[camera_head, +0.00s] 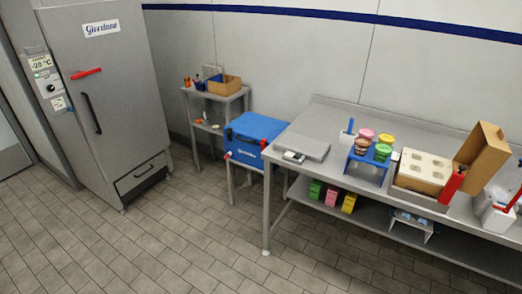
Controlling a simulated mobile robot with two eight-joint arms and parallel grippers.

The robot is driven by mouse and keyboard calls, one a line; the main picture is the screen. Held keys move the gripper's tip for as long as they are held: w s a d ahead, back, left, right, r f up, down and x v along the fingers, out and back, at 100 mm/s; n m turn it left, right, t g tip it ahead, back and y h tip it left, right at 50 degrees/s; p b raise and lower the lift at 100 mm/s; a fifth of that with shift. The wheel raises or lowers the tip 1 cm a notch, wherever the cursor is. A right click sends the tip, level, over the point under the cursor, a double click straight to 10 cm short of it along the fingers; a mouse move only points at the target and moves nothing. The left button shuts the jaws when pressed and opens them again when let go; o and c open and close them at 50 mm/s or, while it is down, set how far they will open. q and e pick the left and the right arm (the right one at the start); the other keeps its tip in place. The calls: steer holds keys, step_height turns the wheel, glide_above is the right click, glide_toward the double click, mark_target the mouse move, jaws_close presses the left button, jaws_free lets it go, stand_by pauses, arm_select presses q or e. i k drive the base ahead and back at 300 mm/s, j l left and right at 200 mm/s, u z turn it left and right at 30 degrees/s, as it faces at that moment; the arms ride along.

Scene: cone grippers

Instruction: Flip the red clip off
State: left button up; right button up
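A red bar-shaped clip (86,73) sits across the left edge of the grey freezer door (125,100), just above the dark vertical handle (92,113). It is tilted slightly, with its right end higher. Small red parts also show at the front corners of the blue cooler box (257,131), one at its right corner (263,144). Which of these the task means I cannot tell for sure. Neither of my grippers shows in the head view.
A small grey shelf stand (230,96) with a cardboard box (225,85) stands right of the freezer. A long steel table (325,110) carries a blue cup rack (366,168), an open carton (480,155) and a red-and-white item (498,215). The tiled floor (170,240) in front is clear.

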mark_target(263, 142)
steer(key=i+j, duration=0.25)
steer(key=i, duration=0.65)
steer(key=i+j+u, duration=0.15)
steer(key=i, duration=0.75)
steer(key=i+j, duration=0.2)
steer(key=i, duration=0.7)
steer(key=j+u, duration=0.05)
